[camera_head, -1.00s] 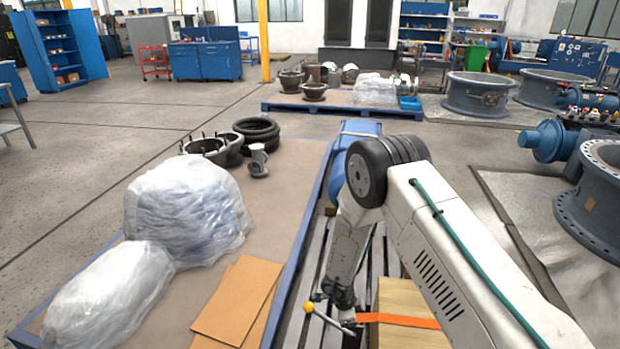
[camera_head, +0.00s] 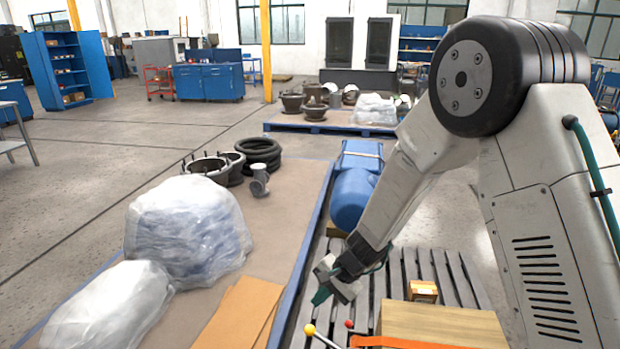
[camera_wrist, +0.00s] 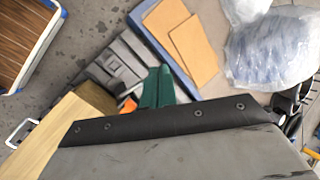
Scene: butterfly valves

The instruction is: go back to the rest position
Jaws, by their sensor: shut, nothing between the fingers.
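My gripper (camera_head: 321,296) hangs in the air above the slatted pallet (camera_head: 405,268), left of the wooden box (camera_head: 440,322). Its green fingers are shut with nothing between them. They also show, seen from above, in the wrist view (camera_wrist: 157,88). My arm's elbow is raised high at the right of the head view and hides part of the hall behind it. A lever with a yellow knob (camera_head: 310,330) stands below my gripper, apart from it, with a red knob (camera_head: 349,324) beside it.
A blue machine (camera_head: 353,197) lies behind my gripper. An orange strap (camera_head: 405,343) crosses the box, and a small wooden block (camera_head: 424,290) sits on the pallet. To the left are cardboard sheets (camera_head: 240,312) and plastic-wrapped bundles (camera_head: 188,228). Open floor lies further left.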

